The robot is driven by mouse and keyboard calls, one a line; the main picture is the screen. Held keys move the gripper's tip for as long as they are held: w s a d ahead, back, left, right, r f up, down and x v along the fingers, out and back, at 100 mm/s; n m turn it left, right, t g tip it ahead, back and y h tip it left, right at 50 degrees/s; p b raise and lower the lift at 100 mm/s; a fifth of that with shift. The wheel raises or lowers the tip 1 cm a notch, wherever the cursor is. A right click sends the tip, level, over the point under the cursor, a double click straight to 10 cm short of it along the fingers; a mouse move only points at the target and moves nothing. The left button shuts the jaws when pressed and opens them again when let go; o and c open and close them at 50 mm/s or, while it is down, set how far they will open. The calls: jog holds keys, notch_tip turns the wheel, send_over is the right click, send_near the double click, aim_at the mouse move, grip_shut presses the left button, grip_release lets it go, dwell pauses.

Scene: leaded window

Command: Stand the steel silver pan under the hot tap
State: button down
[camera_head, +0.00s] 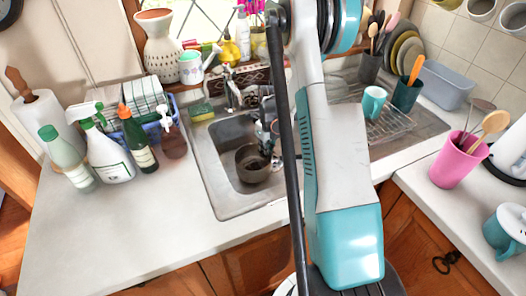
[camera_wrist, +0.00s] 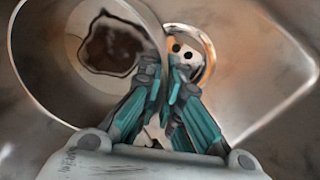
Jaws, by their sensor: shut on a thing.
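The steel silver pan (camera_head: 252,163) sits low in the sink basin, with a dark patch inside it. It looks upright, but its exact tilt is hard to tell. In the wrist view the pan (camera_wrist: 45,75) fills the left, with a brown patch on its bottom. My gripper (camera_wrist: 166,78) is shut on the pan's near wall at the rim; it shows small in the head view (camera_head: 267,138). The tap (camera_head: 233,95) rises at the sink's back edge, behind and left of the pan. My arm hides part of the sink's right side.
The sink (camera_head: 222,190) has raised walls around the pan. A sponge (camera_head: 201,110) lies at its back left corner. The front left counter is clear.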

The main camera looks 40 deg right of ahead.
jog(key=w, duration=0.1)
jog(key=w+f+b, duration=0.1)
jog(key=w, duration=0.1)
jog(key=shift+d+f+b, duration=0.15)
jog(key=shift+d+b, duration=0.15)
jog(key=shift+d, duration=0.05)
jog(key=shift+s, duration=0.1)
jog(key=c, duration=1.8)
grip_release()
notch_tip(320, 180, up, 12)
jog(key=p, duration=0.3)
jog(key=shift+d+p, duration=0.4)
jog(key=shift+d, duration=0.05)
